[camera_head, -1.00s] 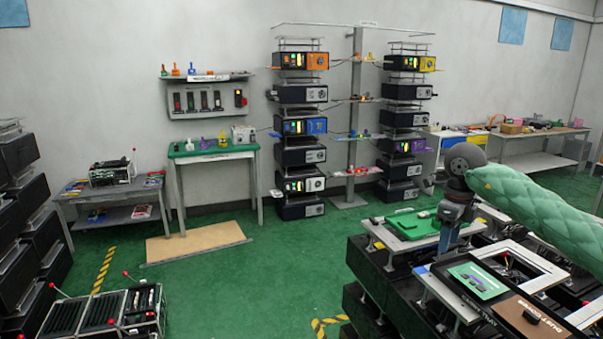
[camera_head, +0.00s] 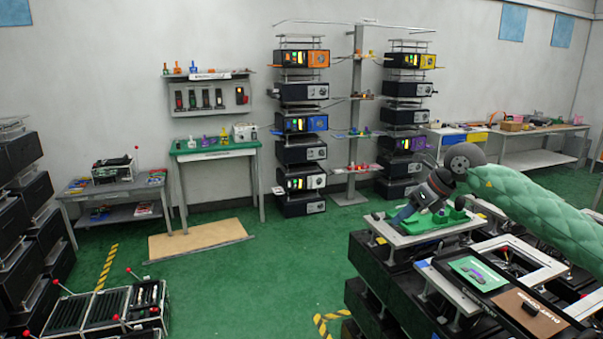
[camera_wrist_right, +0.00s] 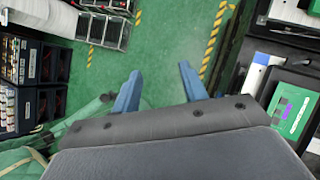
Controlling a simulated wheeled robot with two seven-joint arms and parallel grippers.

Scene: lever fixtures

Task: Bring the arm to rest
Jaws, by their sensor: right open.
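My right arm comes in from the right in a green padded sleeve. Its right gripper (camera_head: 402,214) hangs tilted down and to the left over the near bench with the green tray (camera_head: 440,222). I cannot tell if it touches anything there. In the right wrist view the two blue fingers of the right gripper (camera_wrist_right: 160,88) stand wide apart, with only green floor seen between them. The gripper is open and empty. My left gripper is not in view.
Black lever boxes (camera_head: 110,308) with red knobs stand at the lower left. Another lever box (camera_head: 112,170) sits on a grey table. Racks of black units (camera_head: 302,155) line the back wall. The green floor (camera_head: 240,280) in the middle is clear.

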